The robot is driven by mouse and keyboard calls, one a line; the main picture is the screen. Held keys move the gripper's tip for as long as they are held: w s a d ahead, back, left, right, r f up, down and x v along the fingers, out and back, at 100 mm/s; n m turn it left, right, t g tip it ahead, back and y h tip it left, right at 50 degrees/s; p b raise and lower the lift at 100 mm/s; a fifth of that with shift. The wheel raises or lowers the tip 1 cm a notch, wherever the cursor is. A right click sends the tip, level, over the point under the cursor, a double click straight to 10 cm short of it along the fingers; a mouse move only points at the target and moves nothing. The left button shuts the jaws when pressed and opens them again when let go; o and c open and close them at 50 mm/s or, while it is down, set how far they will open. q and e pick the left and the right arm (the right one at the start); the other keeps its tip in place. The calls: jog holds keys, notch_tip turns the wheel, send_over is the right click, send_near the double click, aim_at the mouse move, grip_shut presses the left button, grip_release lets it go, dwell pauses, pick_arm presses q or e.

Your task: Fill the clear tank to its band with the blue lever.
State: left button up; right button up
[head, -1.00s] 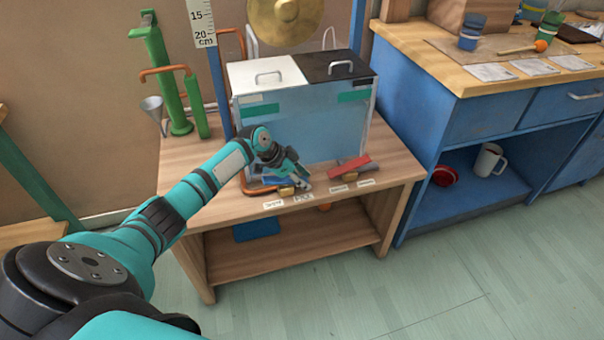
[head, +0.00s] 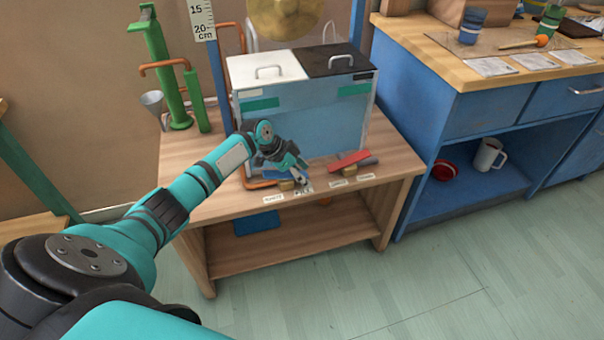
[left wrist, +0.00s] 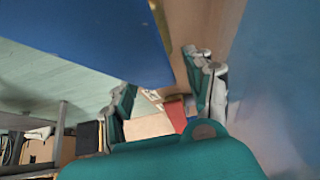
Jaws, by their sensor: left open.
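The clear tank (head: 310,128) stands on the wooden table under a white and a black lid, with pale blue liquid behind its front. A teal band (head: 264,104) marks its left half and another (head: 352,90) its right half. The blue lever (head: 277,178) is low at the tank's front left, partly hidden by my left gripper. My left gripper (head: 298,177) is open beside it; contact cannot be told. In the left wrist view a large blue surface (left wrist: 100,35), perhaps the lever, passes close to the open fingers (left wrist: 165,92). My right gripper is out of view.
A red lever (head: 348,160) sits at the tank's front right. Small labels (head: 303,191) line the table's front edge. A blue workbench (head: 440,110) is on the right; the floor in front is clear.

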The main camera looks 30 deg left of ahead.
aim_at(280, 173)
pick_arm(q)
jog(key=v, duration=1.2)
dwell(6.8)
